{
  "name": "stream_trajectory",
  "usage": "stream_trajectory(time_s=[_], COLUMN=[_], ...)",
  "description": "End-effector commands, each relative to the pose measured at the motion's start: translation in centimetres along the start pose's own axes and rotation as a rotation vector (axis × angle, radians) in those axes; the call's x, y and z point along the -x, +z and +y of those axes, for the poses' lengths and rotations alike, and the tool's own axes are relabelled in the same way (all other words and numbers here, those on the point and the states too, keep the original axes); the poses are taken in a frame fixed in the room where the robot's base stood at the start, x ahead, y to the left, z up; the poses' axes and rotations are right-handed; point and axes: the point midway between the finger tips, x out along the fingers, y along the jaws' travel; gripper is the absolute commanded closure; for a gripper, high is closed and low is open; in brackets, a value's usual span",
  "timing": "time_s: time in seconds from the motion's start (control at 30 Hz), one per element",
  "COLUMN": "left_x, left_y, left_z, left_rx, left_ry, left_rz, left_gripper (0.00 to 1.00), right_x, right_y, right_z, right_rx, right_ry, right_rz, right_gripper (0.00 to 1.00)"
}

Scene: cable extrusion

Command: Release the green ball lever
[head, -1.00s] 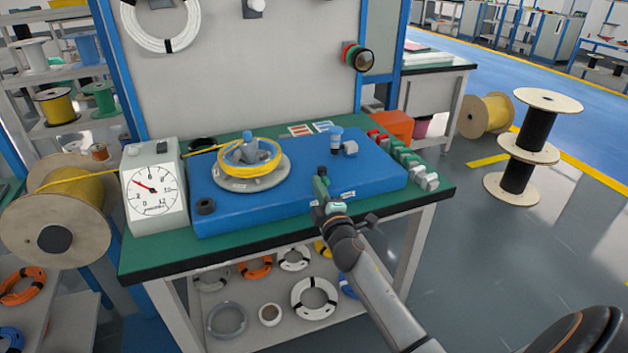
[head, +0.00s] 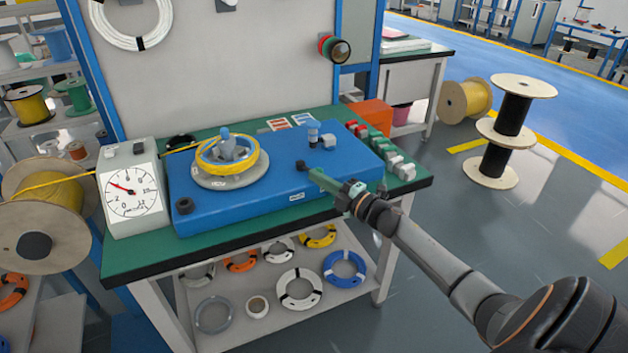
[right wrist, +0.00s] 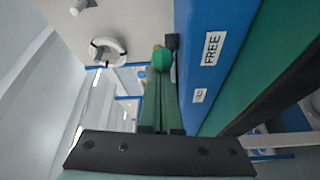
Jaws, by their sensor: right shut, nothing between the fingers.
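The blue machine (head: 255,205) lies on the green bench. A green ball (right wrist: 162,60) shows in the right wrist view at the tips of my right gripper, close to a dark block (right wrist: 172,41) beside the blue face marked FREE (right wrist: 210,48). My right gripper (head: 314,173) is shut, its green fingers pointing left over the machine's front right part, near a small dark knob (head: 302,163). The fingers also show in the right wrist view (right wrist: 160,80). I cannot tell whether they touch the ball. The ball is not distinct in the head view. My left gripper is not in view.
A round turntable with a yellow cable coil (head: 228,157) stands on the machine. A dial gauge (head: 133,190) is at the left, and several red, green and white blocks (head: 385,150) line the right side. The bench's front edge (head: 280,228) runs below the right gripper.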

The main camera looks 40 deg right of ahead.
Motion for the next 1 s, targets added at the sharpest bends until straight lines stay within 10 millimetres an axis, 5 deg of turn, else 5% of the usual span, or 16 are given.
stream_trajectory(time_s=[1.0], left_x=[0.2], left_y=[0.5], left_z=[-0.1], left_rx=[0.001], left_ry=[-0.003], left_rz=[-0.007], left_gripper=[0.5], right_x=[0.2], right_y=[1.5], right_z=[0.5], right_rx=[0.003], right_ry=[0.001], right_rz=[-0.012], right_gripper=[1.0])
